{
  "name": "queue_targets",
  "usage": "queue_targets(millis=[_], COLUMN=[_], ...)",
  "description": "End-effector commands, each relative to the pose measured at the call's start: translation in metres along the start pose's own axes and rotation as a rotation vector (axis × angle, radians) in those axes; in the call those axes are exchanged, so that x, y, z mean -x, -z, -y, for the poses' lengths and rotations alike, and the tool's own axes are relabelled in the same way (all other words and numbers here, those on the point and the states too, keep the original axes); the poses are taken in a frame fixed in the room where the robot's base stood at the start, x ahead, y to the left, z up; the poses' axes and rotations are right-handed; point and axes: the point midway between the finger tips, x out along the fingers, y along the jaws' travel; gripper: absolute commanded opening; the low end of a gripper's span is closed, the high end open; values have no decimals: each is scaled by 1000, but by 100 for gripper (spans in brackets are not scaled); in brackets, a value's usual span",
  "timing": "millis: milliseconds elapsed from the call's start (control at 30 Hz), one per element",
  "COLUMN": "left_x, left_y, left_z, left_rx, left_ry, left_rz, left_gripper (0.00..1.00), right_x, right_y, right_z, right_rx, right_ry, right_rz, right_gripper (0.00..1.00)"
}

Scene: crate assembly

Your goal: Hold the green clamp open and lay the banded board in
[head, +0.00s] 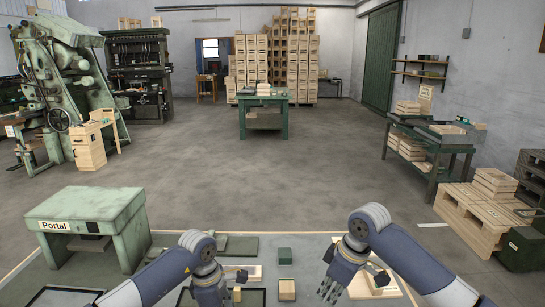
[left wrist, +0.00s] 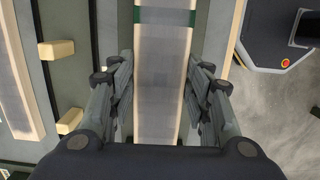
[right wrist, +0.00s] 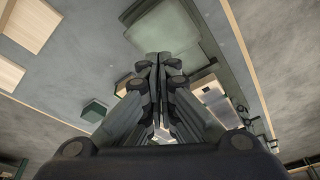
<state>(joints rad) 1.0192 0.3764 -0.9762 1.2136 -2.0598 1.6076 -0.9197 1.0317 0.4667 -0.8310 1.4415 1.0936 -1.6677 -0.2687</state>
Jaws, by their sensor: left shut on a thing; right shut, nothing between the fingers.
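My left gripper (left wrist: 160,88) is shut on a long pale board (left wrist: 163,75) with a dark green band (left wrist: 165,16) across it; the fingers press its two long edges. In the head view my left gripper (head: 211,288) is low over the bench, left of centre. My right gripper (right wrist: 158,62) is shut and empty, its fingertips together; it also shows in the head view (head: 335,287), right of centre. A dark green block (head: 284,256) stands on the bench between the arms. I cannot tell whether it belongs to the green clamp, which I cannot clearly make out.
A pale green stand marked Portal (head: 88,212) is at the bench's left. A wooden block (head: 287,290) is in front of the green block. A flat green plate (head: 240,247) lies behind my left gripper. The bench's far edge has a light strip; open floor lies beyond.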

Motion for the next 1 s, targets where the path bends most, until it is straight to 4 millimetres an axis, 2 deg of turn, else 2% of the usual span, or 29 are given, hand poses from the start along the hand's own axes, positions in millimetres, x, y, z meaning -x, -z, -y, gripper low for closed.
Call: queue_targets(millis=[167,633,1000], left_x=[0,0,0], left_y=[0,0,0], left_z=[0,0,0], left_rx=[0,0,0], left_ry=[-1,-1,-1], left_rz=[1,1,1], left_gripper=[18,18,18], right_x=[-1,-40,-41], right_y=[1,-10,-10], right_z=[10,9,8], right_rx=[74,70,69], right_ry=[0,1,0], right_rz=[24,24,22], right_gripper=[0,0,0])
